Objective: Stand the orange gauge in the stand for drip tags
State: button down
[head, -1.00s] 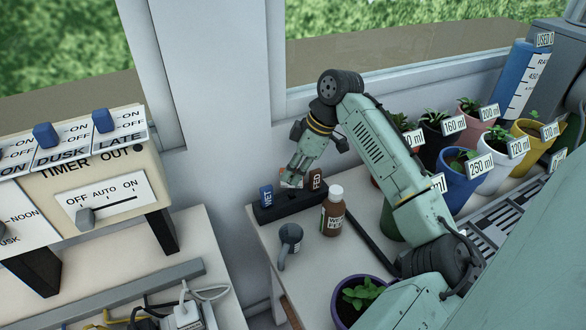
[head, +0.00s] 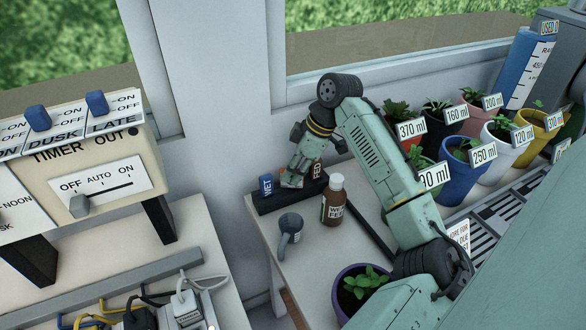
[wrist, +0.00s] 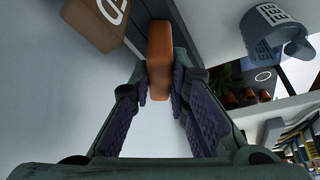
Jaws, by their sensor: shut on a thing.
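The orange gauge (wrist: 159,55) is between the fingertips of my gripper (wrist: 160,88) in the wrist view. In the head view my gripper (head: 293,180) points down over the dark stand for drip tags (head: 289,199), between a blue WET tag (head: 266,186) and a brown FED tag (head: 317,171). The fingers hide most of the gauge there. The gauge's far end lies against the dark stand strip (wrist: 186,22) in the wrist view. I cannot tell whether its foot is seated in a slot. The FED tag shows at the wrist view's upper left (wrist: 97,22).
A brown bottle (head: 333,203) and a grey jug (head: 291,229) stand just in front of the stand. A purple pot with a plant (head: 360,288) is nearer. Several labelled pots line the right side, behind my arm. A timer box (head: 95,170) stands left.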

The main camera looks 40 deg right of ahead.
jog(key=c, duration=1.4)
grip_release()
jog(key=shift+c, duration=0.2)
jog(key=o, duration=0.5)
notch_tip(320, 180, up, 5)
jog(key=p, duration=0.4)
jog(key=shift+r, duration=1.5)
